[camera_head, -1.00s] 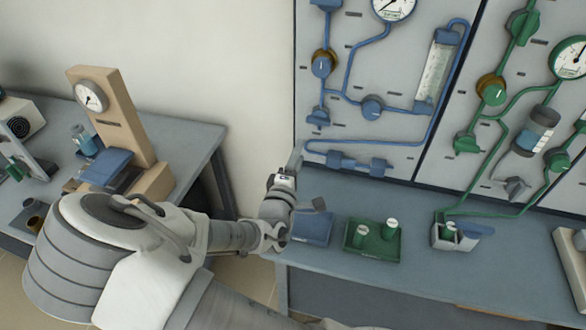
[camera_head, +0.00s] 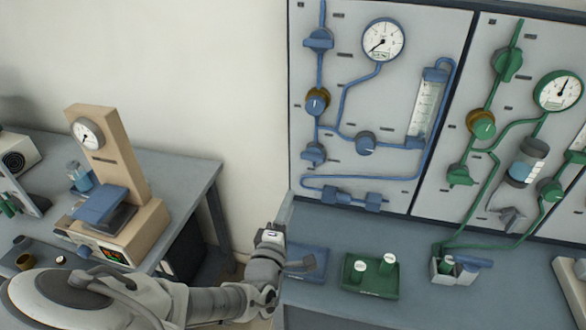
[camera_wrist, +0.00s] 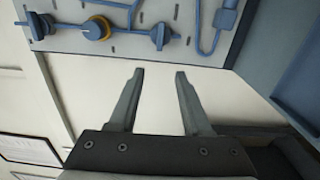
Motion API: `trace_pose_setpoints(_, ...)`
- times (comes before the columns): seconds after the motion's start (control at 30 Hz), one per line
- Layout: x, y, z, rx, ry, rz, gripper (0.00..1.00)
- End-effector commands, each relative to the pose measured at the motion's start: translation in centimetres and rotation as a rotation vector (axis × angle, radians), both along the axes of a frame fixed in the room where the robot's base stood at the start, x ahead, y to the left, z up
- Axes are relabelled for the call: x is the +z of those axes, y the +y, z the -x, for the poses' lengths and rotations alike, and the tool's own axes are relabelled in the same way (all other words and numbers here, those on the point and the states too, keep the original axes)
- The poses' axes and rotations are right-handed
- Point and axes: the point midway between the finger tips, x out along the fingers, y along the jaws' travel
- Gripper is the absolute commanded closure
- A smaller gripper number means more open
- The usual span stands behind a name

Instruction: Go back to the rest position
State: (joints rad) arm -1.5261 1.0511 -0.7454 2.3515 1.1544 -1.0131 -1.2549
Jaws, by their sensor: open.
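My gripper (camera_wrist: 158,78) shows in the wrist view with its two fingers spread apart and nothing between them. In the head view, my gripper (camera_head: 284,210) is at the lower middle, at the left end of the bench under the wall panel. Its fingers point up toward the panel's lower left corner. The wrist view shows the blue-piped panel (camera_wrist: 140,12) beyond the fingertips and pale wall between them. No contact with anything is visible.
A blue tray (camera_head: 306,262) lies just right of my gripper. A green tray (camera_head: 370,284) with two green-and-white containers stands further right. A beige press with a gauge (camera_head: 112,160) stands on the left table (camera_head: 190,170). A gap lies between table and bench.

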Motion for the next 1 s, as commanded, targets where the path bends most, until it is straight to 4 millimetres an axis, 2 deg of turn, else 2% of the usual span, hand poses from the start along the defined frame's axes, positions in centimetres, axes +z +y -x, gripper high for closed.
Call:
trace_pose_setpoints(0.17, -0.3, -0.3, -0.1, -0.01, 0.022, -0.026, 0.51)
trace_pose_setpoints(0.27, -1.2, -1.1, -0.4, -0.039, 0.091, -0.106, 0.51)
trace_pose_setpoints(0.43, -3.3, -2.5, -0.6, -0.118, 0.285, -0.359, 0.51)
trace_pose_setpoints(0.6, -4.0, -2.8, -0.1, -0.187, 0.465, -0.633, 0.51)
trace_pose_setpoints(0.77, -2.9, -2.6, 0.7, -0.235, 0.602, -0.869, 0.51)
trace_pose_setpoints(1.0, 1.5, -2.8, 2.4, -0.275, 0.759, -1.163, 0.51)
